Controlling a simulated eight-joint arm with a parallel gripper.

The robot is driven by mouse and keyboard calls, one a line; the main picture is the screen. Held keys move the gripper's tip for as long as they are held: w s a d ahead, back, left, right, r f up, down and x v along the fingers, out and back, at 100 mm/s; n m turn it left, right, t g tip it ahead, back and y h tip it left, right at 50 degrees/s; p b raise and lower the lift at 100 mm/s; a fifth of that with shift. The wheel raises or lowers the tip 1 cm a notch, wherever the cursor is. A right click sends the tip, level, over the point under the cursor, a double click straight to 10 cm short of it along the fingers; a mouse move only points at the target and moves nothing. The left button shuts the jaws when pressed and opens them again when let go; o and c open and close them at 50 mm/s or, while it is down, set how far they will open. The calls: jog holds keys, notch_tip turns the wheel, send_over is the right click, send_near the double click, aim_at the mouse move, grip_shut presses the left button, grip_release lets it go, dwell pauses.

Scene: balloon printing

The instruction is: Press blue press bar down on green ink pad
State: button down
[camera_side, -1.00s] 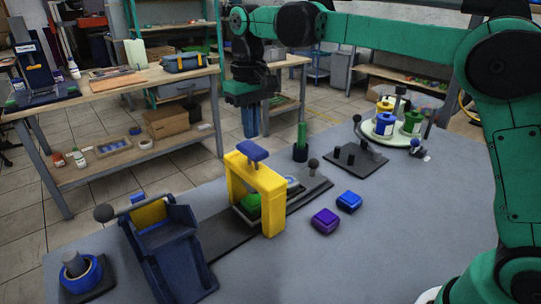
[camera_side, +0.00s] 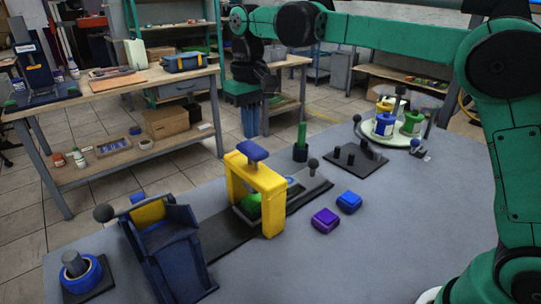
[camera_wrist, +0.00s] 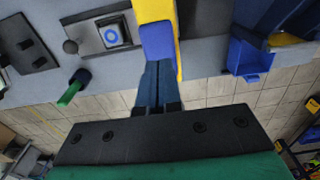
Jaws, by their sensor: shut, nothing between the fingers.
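The blue press bar (camera_side: 252,150) sits on top of the yellow press frame (camera_side: 273,208). The green ink pad (camera_side: 250,203) is under the frame, partly hidden by its near post. My gripper (camera_side: 250,136) is shut and empty, with its dark blue fingers pointing down just over the bar in the side view. In the wrist view the fingertips (camera_wrist: 159,64) line up with the bar (camera_wrist: 157,42). I cannot tell whether they touch it. The green pad is not visible in the wrist view.
A dark blue chute (camera_side: 172,255) stands left of the press. A green peg (camera_side: 301,140) and a plate with black pegs (camera_side: 355,160) are behind. Purple (camera_side: 325,220) and blue (camera_side: 349,202) blocks lie to the right. The table's front right is clear.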

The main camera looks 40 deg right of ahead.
aim_at(252, 147)
dwell(0.3)
jog(key=shift+f, duration=2.05)
jog(key=shift+r, duration=0.1)
notch_tip(252, 147, up, 11)
jog(key=shift+r, duration=0.15)
